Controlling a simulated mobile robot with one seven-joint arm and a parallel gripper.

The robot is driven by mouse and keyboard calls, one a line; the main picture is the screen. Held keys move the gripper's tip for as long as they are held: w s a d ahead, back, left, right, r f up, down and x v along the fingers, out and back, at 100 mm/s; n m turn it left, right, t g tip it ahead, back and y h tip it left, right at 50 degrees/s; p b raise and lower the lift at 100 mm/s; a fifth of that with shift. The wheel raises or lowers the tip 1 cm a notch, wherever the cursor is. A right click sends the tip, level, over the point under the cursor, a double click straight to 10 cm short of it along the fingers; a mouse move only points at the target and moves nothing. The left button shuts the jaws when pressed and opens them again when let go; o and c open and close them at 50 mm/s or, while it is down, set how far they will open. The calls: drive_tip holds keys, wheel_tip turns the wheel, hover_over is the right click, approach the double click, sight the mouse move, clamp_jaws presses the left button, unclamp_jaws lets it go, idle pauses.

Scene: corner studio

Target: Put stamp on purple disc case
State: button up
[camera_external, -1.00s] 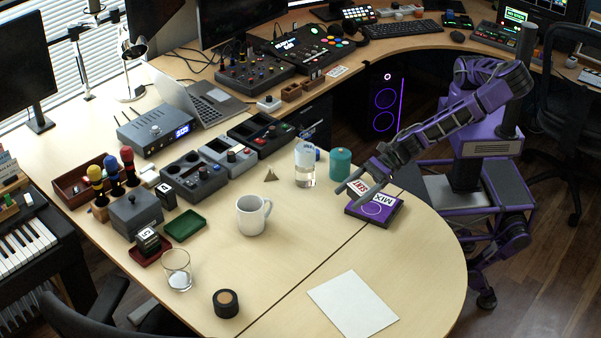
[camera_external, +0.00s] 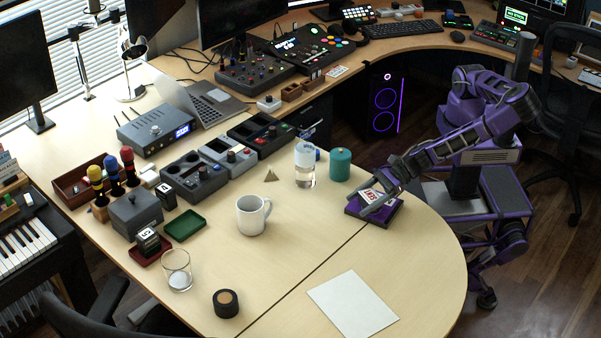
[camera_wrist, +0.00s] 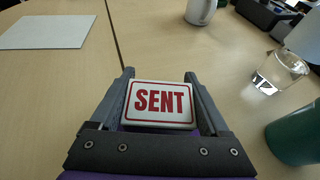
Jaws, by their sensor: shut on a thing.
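The stamp (camera_external: 370,196) is a white block face with red SENT lettering and a red border. In the wrist view the stamp (camera_wrist: 158,103) sits between both fingers, its lettering facing the camera. My gripper (camera_external: 374,207) is shut on the stamp. The purple disc case (camera_external: 396,209) lies flat near the table's right edge, directly under my gripper and the stamp. My fingers and the stamp cover much of its top. I cannot tell whether the stamp touches the case.
A white mug (camera_external: 252,214) is farther left. A white sheet (camera_external: 352,304) lies in front. The tabletop between the case and sheet is clear.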

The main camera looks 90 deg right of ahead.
drive_tip(key=shift+f, duration=0.45)
